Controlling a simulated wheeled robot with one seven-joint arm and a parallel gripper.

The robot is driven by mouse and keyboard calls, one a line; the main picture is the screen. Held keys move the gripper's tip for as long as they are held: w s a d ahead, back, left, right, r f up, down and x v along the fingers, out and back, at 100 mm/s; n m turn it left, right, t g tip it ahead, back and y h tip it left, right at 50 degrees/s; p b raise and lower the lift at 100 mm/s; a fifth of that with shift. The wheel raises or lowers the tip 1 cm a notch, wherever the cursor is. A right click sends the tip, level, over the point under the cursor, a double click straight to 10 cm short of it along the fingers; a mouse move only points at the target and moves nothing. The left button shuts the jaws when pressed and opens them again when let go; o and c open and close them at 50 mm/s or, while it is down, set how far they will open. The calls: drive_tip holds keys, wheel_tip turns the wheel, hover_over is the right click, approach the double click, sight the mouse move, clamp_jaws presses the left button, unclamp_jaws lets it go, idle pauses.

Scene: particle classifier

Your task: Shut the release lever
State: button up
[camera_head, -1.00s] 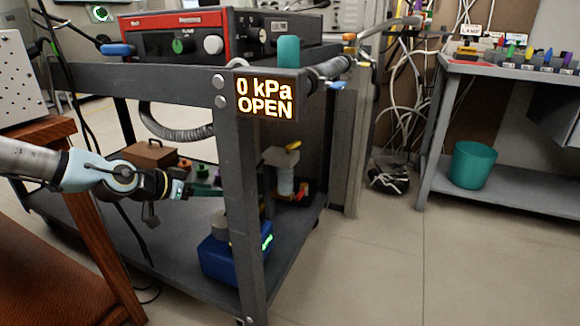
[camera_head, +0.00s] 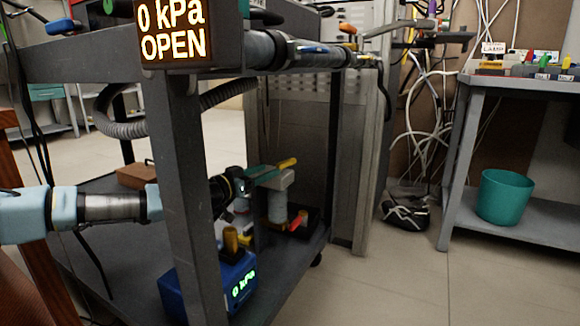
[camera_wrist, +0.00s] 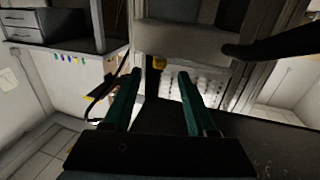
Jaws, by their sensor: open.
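A small yellow handle (camera_head: 287,163), which looks like the release lever, sits on top of a pale valve body (camera_head: 278,205) over the cart's lower shelf. In the wrist view a yellow tip (camera_wrist: 159,63) shows just beyond and between the fingertips. My gripper (camera_head: 268,174) reaches past the cart's front post, with its green fingers close beside the handle; contact cannot be told. In the wrist view my gripper (camera_wrist: 158,75) is open, its two fingers apart with nothing visibly held. A sign (camera_head: 174,32) on the cart reads "0 kPa OPEN".
The cart's dark front post (camera_head: 180,180) crosses in front of my arm. A blue box (camera_head: 215,285) with a green "0 kPa" readout stands below the gripper. A brown box (camera_head: 136,176) lies behind.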

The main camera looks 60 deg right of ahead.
sight(287, 161)
drive_tip(key=b+x, duration=0.2)
drive_tip(key=x, duration=0.6)
drive_tip(key=shift+s+d+f+b, duration=0.1)
drive_tip(key=shift+d+b, duration=0.1)
drive_tip(key=shift+b, duration=0.1)
drive_tip(key=shift+d, duration=0.4)
clamp_jaws()
